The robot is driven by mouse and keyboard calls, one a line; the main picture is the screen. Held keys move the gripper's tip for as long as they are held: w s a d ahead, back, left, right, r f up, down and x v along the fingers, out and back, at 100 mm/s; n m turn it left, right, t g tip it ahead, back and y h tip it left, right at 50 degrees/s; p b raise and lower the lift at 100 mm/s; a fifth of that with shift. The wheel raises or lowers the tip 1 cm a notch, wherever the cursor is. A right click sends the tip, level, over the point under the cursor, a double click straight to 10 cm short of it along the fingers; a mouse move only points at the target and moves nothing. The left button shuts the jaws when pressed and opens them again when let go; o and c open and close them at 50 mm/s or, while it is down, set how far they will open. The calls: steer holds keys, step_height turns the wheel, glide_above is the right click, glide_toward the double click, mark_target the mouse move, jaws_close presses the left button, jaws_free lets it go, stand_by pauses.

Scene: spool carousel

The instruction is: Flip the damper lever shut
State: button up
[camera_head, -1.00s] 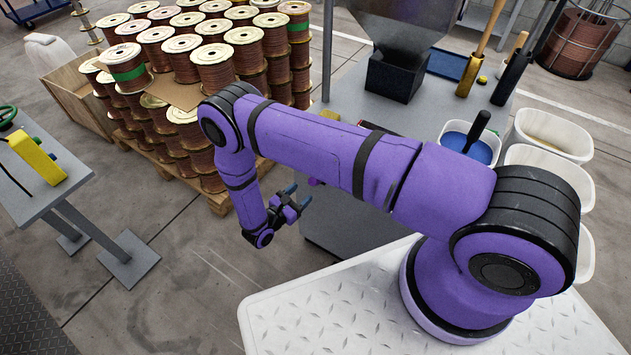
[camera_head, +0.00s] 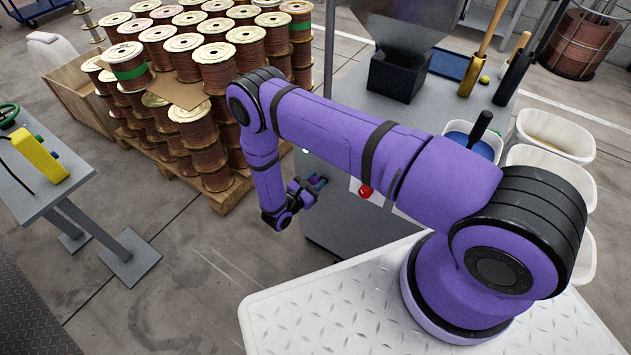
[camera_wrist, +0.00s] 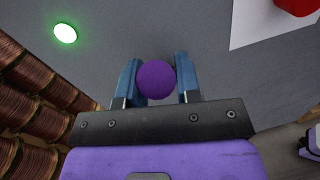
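A round purple knob (camera_wrist: 156,80), which looks like the end of the damper lever, sits between the two blue fingers of my gripper (camera_wrist: 158,82) in the wrist view. The fingers appear to touch it on both sides. The lever's shaft is hidden behind the knob. In the head view my gripper (camera_head: 318,183) is at the side of the grey machine cabinet (camera_head: 335,225), its fingers close together.
A lit green lamp (camera_wrist: 65,33) and a red button (camera_head: 365,192) on a white plate flank the knob. Stacked copper spools (camera_head: 215,70) stand on a pallet to the left. A black hopper base (camera_head: 398,75) and white bins (camera_head: 555,135) are on the right.

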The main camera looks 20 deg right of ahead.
jaws_close()
steer(key=shift+w+d+r+g+y, duration=0.4)
steer(key=shift+r+g+y, duration=0.1)
steer(key=shift+y, duration=0.4)
steer(key=shift+w+d+r+n+g+y, duration=0.2)
steer(key=shift+d+g+y, duration=0.15)
steer(key=shift+y, duration=0.25)
steer(key=shift+w+d+r+n+g+y, duration=0.15)
steer(key=shift+d+g+y, duration=0.15)
steer(key=shift+y, duration=0.3)
steer(key=o, duration=0.7)
jaws_free()
steer(key=shift+a, duration=0.1)
steer(key=v, duration=1)
steer(key=shift+a+r, duration=0.2)
steer(key=shift+a, duration=0.05)
steer(key=shift+s, duration=0.1)
